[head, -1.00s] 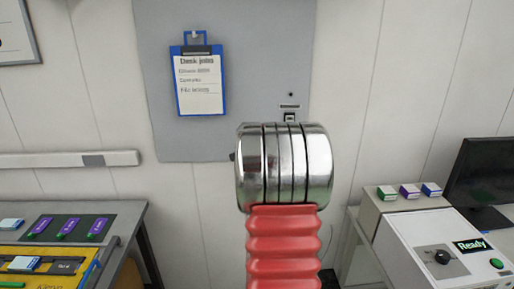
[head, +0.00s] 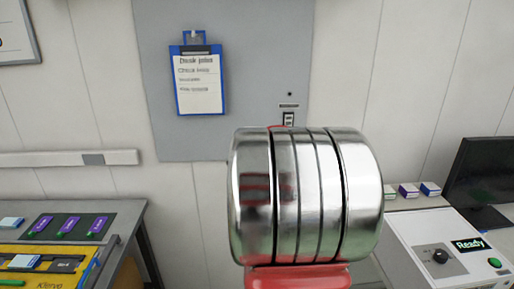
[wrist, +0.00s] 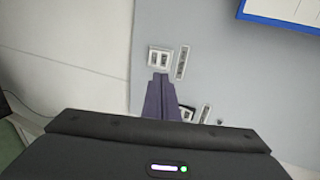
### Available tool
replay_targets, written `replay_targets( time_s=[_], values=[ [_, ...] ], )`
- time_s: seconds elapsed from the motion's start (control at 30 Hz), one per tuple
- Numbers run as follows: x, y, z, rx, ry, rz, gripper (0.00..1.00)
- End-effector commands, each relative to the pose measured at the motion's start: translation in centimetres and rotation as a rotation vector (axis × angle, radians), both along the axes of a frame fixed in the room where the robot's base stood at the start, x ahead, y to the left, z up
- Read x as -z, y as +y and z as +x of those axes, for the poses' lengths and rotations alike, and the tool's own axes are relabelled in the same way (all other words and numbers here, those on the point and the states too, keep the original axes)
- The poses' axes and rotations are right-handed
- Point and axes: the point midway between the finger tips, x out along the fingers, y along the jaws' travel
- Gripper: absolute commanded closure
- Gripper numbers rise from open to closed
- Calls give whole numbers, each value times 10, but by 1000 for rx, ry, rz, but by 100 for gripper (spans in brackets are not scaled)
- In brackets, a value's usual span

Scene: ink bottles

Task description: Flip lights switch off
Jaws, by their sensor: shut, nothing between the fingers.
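In the wrist view, my gripper (wrist: 160,77) is shut and empty. Its dark fingertips reach the lower edge of a white double switch plate (wrist: 159,57); I cannot tell if they touch it. A label strip (wrist: 182,63) beside that plate is too small to read. A second switch (wrist: 188,113) sits lower, partly behind the fingers, with its own label (wrist: 204,113). In the head view, one small wall switch (head: 288,119) shows just above my arm, under a label. My arm hides my gripper and the wall behind it there. I cannot tell which switch is for the lights.
The switches are on a grey wall panel (head: 240,70) with a blue clipboard (head: 200,82). A bench (head: 125,222) with purple items stands at left. At right are a white machine (head: 425,250), small boxes (head: 409,190) and a monitor (head: 485,180).

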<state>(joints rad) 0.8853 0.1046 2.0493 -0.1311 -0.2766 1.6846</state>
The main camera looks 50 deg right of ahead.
Motion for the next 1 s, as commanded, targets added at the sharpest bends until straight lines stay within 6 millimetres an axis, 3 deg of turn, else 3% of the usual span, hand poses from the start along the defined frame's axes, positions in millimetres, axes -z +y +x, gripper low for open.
replay_targets(
  time_s=[0.3,0.73,1.0],
  values=[
    [-10,23,-19,-1,-2,0,100],
    [-11,27,-22,-2,0,0,100],
    [6,33,-27,-3,3,5,100]
  ],
)
